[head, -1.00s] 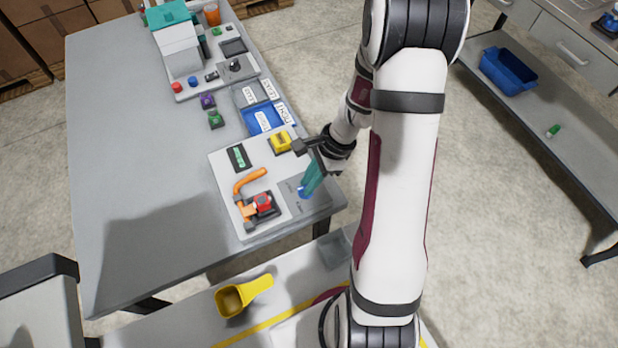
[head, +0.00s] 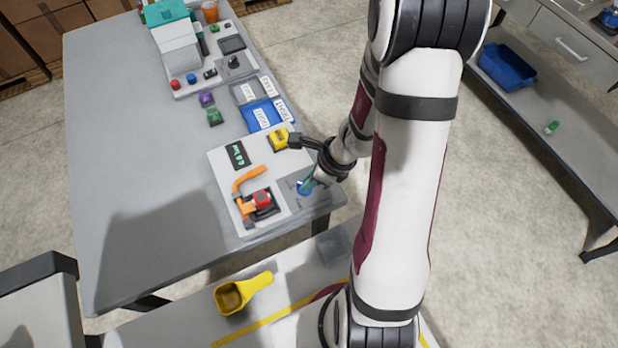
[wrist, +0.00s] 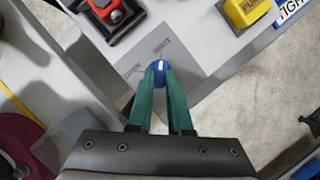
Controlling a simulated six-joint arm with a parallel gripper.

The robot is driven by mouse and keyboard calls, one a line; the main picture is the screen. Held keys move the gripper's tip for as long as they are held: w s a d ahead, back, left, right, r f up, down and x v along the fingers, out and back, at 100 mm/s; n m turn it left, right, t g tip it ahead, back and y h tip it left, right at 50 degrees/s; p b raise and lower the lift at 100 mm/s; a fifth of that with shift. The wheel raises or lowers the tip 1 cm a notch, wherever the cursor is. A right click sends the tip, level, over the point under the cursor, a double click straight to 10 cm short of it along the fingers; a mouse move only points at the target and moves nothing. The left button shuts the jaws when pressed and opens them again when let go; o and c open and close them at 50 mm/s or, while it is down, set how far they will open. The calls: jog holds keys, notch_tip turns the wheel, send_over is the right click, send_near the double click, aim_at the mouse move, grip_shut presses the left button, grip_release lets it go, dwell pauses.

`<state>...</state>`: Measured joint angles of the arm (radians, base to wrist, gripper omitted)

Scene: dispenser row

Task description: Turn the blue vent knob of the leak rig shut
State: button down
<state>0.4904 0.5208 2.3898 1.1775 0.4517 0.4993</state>
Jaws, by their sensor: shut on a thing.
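The leak rig (head: 225,165) is a pale board at the near right of the grey table. Its blue vent knob (wrist: 159,72) shows in the wrist view on a grey plate, with a white pointer line and lettering beside it, one word reading SHUT. My gripper (wrist: 160,76) has its green fingers closed on the two sides of the knob. The white line points roughly up in the wrist view, near the lettering. In the head view my gripper (head: 306,186) is at the plate and largely covers the knob.
A yellow scoop (head: 242,292) lies in front.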

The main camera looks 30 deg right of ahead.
dwell(0.5)
jog(key=c, duration=0.8)
grip_release()
jog(key=shift+c, duration=0.2)
jog(key=v, duration=1.5)
jog(key=shift+s+r, duration=0.15)
jog(key=shift+r, duration=0.25)
jog(key=s+a+r+n+g, duration=0.1)
jog(key=s+a+r+n, duration=0.1)
jog(key=s+a+n, duration=0.4)
jog(key=s+a+r+n+g+h, duration=0.1)
jog(key=s+a+n, duration=0.5)
jog(key=n, duration=0.9)
jog(key=shift+s+a+r+n+g, duration=0.3)
jog(key=shift+a+r+g, duration=0.3)
jog(key=shift+a, duration=0.45)
